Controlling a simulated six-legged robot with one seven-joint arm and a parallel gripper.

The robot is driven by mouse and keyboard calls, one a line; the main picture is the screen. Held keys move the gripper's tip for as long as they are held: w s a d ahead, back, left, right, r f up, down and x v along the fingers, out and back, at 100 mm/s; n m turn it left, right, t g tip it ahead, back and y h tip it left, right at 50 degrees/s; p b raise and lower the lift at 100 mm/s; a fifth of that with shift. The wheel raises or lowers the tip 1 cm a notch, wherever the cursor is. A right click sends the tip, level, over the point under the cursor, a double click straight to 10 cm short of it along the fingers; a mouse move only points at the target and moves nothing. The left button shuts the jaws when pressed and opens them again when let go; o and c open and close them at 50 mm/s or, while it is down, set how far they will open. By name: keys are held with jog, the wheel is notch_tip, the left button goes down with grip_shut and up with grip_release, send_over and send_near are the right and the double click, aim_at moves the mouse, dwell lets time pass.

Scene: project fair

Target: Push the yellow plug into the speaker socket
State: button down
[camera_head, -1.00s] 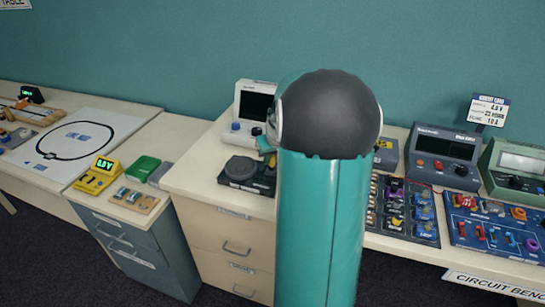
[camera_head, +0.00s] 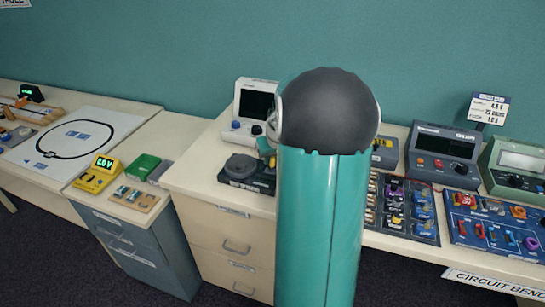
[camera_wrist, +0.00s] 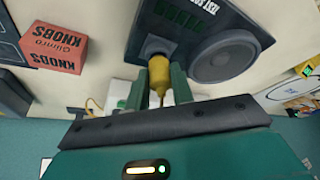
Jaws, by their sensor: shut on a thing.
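The yellow plug (camera_wrist: 159,72) sits between the two green fingers of my gripper (camera_wrist: 160,88) in the wrist view. The fingers are shut on it, and its cable trails back towards the wrist. The plug's front end is at the round grey socket (camera_wrist: 157,46) on the dark speaker unit (camera_wrist: 198,22). How deep it sits in the socket cannot be told. The round speaker cone (camera_wrist: 222,58) is to the right of the socket.
In the wrist view a red knobs box (camera_wrist: 55,48) lies left of the speaker unit. In the head view a white screen device (camera_head: 250,112) stands behind the unit. A circuit board (camera_head: 408,208) and a meter (camera_head: 440,155) are on the bench at right.

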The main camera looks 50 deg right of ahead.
jog(key=shift+f, duration=0.4)
dwell(0.3)
jog(key=c, duration=0.6)
grip_release()
jog(key=shift+c, duration=0.2)
jog(key=shift+r, duration=4)
